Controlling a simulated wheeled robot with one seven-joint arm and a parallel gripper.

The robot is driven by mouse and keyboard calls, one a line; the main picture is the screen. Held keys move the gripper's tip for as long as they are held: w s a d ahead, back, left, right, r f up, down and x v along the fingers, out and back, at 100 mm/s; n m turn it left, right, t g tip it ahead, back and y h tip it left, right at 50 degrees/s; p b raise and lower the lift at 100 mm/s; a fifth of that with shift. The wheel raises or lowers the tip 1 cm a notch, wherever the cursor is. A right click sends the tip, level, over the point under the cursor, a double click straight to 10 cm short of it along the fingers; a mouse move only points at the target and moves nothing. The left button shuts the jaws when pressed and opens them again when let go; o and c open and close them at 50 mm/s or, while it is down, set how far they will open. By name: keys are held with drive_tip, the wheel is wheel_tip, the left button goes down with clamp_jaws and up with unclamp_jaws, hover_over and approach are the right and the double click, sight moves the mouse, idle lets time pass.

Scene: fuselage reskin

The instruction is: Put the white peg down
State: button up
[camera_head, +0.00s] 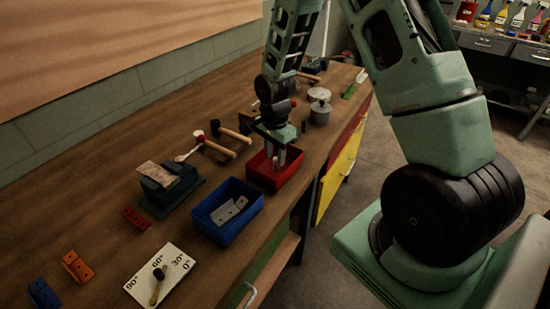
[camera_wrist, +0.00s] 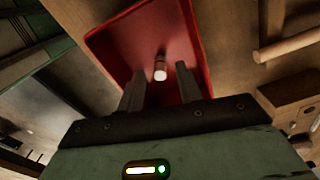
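The white peg (camera_wrist: 160,73) shows in the wrist view inside the red bin (camera_wrist: 120,42), with its pale end towards the camera and a brownish band behind it. I cannot tell whether it stands or leans. My gripper (camera_wrist: 160,88) is open, with a finger on each side of the peg and a visible gap to both. In the head view my gripper (camera_head: 279,160) points down into the red bin (camera_head: 282,182) on the workbench; the peg cannot be made out clearly there.
A blue bin (camera_head: 228,232) with grey metal plates stands close in front of the red bin. A vise (camera_head: 170,190), mallets (camera_head: 217,146) and a grey metal pot (camera_head: 320,112) lie around. An angle board (camera_head: 160,275) and orange block (camera_head: 77,266) are nearer.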

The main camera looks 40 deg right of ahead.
sight(275, 159)
wheel_tip(275, 159, up, 10)
drive_tip(key=b, duration=0.1)
drive_tip(key=s+a+r+n, duration=0.2)
drive_tip(key=s+a+n, duration=0.1)
drive_tip(key=a+n, duration=0.3)
drive_tip(key=s+a+r+n, duration=0.2)
drive_tip(key=s+a+n, duration=0.15)
drive_tip(key=a, duration=0.55)
drive_tip(key=s+a+r+n, duration=0.1)
drive_tip(key=s+a+n, duration=0.3)
drive_tip(key=s+n, duration=0.3)
drive_tip(key=s+a+r+n, duration=0.1)
drive_tip(key=s+a+n, duration=0.4)
drive_tip(key=s+n, duration=0.3)
drive_tip(key=s, duration=0.2)
drive_tip(key=shift+s+a+y, duration=0.2)
drive_tip(key=shift+s+y, duration=0.1)
drive_tip(key=shift+s, duration=0.1)
